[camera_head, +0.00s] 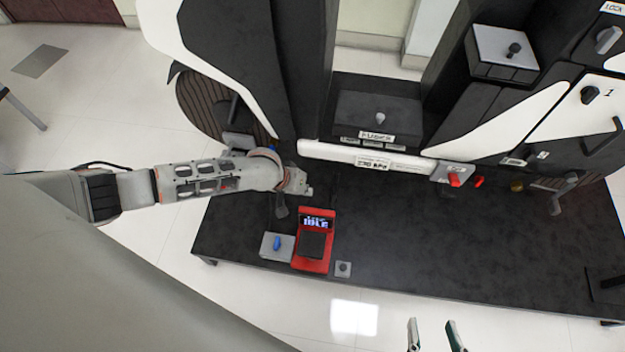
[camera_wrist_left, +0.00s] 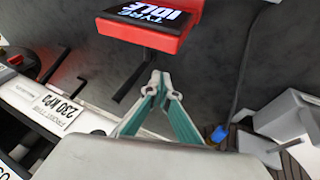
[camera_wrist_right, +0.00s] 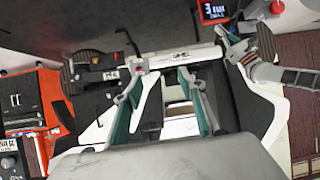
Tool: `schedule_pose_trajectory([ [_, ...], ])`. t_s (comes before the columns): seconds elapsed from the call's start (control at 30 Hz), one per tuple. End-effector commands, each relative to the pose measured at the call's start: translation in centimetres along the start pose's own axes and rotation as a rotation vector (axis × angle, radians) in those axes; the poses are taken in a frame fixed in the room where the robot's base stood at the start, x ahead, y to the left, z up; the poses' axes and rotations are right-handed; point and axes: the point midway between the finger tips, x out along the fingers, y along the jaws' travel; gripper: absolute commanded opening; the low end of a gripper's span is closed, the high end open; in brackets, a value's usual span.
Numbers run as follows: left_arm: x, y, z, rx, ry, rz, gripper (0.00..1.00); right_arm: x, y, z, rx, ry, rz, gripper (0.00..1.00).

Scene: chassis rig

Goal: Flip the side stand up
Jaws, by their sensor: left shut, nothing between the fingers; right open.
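A dark lever with a widened end (camera_head: 281,211), which looks like the side stand, points down toward the platform beside the red display unit. A dark bar, probably the same part, shows in the left wrist view (camera_wrist_left: 130,82), just left of my left fingertips; I cannot tell whether they touch. My left gripper (camera_head: 305,190) is shut and empty, near the lever's right side; its closed fingertips show in the left wrist view (camera_wrist_left: 158,84). My right gripper (camera_head: 434,330) is open and empty in front of the platform, with spread fingers in the right wrist view (camera_wrist_right: 158,82).
The red unit (camera_head: 312,260) reads "IDLE" and stands close to my left gripper. A grey box with a blue knob (camera_head: 277,246) is beside it. The white bar with a pressure label (camera_head: 370,158) crosses behind. The dark platform (camera_head: 450,255) is mostly clear toward the right.

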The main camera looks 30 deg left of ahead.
Motion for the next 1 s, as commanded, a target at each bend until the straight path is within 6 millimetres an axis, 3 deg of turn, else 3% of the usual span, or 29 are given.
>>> schedule_pose_trajectory([
  [0.03, 1.8, -0.5, 1.3, -0.004, -0.018, -0.005, 0.0, 0.1, -0.5, 0.8, 0.021, -0.011, -0.007, 0.41],
  [0.1, 3.3, -0.6, 1.5, -0.005, -0.02, -0.006, 0.0, 0.7, -0.9, -1.9, 0.054, 0.05, -0.015, 0.41],
  [0.17, 4.6, -0.7, 1.6, -0.005, -0.021, -0.006, 0.0, 0.8, -1.2, -2.5, 0.077, 0.069, -0.021, 0.41],
  [0.43, 9.5, -0.4, 1.5, -0.004, -0.019, -0.004, 0.0, 1.2, -4.7, -2.0, 0.323, 0.098, -0.08, 0.41],
  [0.63, 10.9, 1.6, 1.4, 0.0, -0.011, -0.002, 0.0, 1.3, -6.1, -2.1, 0.452, 0.115, -0.102, 0.41],
  [1.0, 11.3, 2.4, 0.9, 0.001, -0.002, -0.001, 0.0, 1.3, -6.6, -2.4, 0.506, 0.128, -0.111, 0.41],
])
